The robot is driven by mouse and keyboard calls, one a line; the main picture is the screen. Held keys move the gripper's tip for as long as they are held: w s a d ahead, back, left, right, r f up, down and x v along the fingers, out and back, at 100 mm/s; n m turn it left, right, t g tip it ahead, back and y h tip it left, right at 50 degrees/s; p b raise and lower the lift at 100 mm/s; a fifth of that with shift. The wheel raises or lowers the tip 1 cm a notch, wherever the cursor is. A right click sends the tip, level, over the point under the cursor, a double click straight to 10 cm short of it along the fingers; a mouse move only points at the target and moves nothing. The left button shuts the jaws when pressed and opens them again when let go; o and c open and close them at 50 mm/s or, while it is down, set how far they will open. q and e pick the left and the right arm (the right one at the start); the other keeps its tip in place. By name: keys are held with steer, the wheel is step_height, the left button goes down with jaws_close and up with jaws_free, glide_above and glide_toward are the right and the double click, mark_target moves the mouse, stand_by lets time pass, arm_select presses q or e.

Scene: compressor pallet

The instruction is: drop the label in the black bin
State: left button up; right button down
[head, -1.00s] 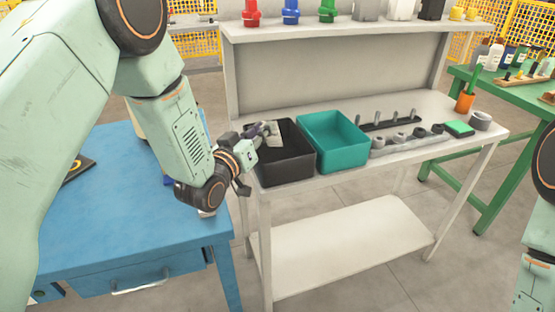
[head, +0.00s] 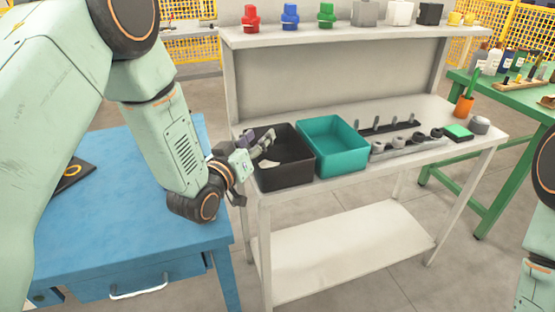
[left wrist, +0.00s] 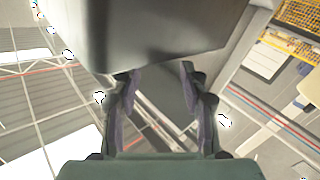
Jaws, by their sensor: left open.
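The black bin (head: 288,178) stands at the left end of the pale workbench, open at the top. My left gripper (head: 266,142) reaches over its left rim, with its fingers spread and nothing between them. The left wrist view also shows the two fingers apart (left wrist: 158,74). A small whitish piece, which looks like the label (head: 269,163), shows low inside the bin, below the fingers. Its exact contact with the bin floor is hard to tell. My right gripper is out of view.
A teal bin (head: 340,160) stands close to the right of the black bin. A rack with dark pegs (head: 385,125) and grey rings lie farther right. A shelf (head: 350,32) with coloured parts rises behind. The blue table (head: 130,220) is at left.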

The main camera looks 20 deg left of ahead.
arm_select(q)
steer(key=s+a, duration=0.2)
steer(key=s, duration=0.8)
steer(key=s+f+g+y, duration=0.1)
steer(key=s+f+g, duration=0.4)
steer(key=f, duration=0.4)
steer(key=s+f+g+y, duration=0.1)
steer(key=s+f+g, duration=0.35)
steer(key=f, duration=0.45)
steer(key=s+f+g, duration=0.4)
steer(key=s+f, duration=0.1)
steer(key=s, duration=0.6)
steer(key=s+f+g+y, duration=0.1)
steer(key=s+f+g, duration=0.3)
steer(key=s, duration=0.8)
steer(key=shift+f+m, duration=0.3)
steer(key=shift+f, duration=0.4)
